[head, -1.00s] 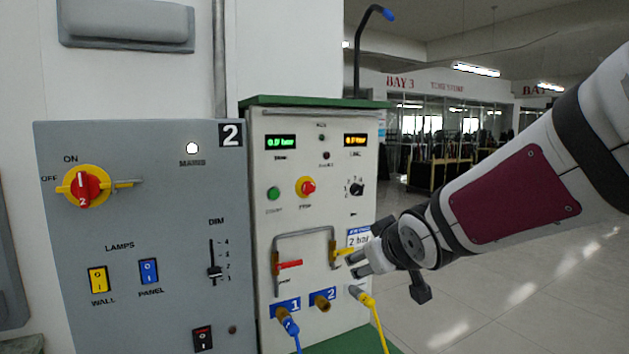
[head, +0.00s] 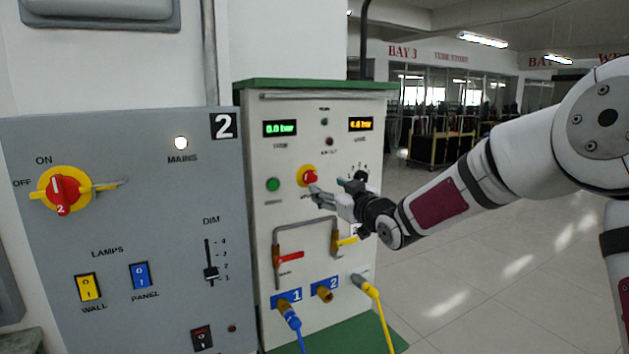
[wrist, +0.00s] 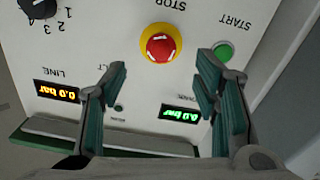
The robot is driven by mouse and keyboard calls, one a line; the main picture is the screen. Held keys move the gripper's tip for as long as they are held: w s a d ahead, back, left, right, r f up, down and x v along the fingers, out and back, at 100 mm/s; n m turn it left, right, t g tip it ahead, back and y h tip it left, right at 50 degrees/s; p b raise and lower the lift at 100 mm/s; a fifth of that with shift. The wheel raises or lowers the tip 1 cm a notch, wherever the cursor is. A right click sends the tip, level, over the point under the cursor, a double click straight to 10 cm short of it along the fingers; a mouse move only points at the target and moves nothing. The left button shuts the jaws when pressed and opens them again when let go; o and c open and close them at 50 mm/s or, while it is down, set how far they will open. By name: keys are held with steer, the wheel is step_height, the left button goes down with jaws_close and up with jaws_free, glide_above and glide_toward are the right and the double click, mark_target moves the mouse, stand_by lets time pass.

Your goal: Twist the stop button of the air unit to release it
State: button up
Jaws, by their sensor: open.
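The stop button (head: 309,177) is a red knob on a yellow ring on the front of the pale air unit (head: 300,218), between the green start button and a black dial. My gripper (head: 322,194) is open and empty, just in front of the panel, a little below and right of the button in the head view. In the wrist view the panel appears upside down. The stop button (wrist: 160,45) lies there beyond the gap between my two open fingers (wrist: 161,75), apparently not touched. White marks show on its red face.
The green start button (head: 273,184) and black dial (head: 360,176) flank the stop button. Below are a pipe with a red lever (head: 290,257) and a yellow lever (head: 347,241), and blue and yellow hoses. A grey switch panel (head: 130,215) stands left. Floor at right is clear.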

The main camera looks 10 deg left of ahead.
mark_target(312, 180)
steer(key=x, duration=0.9)
steer(key=shift+s, duration=0.1)
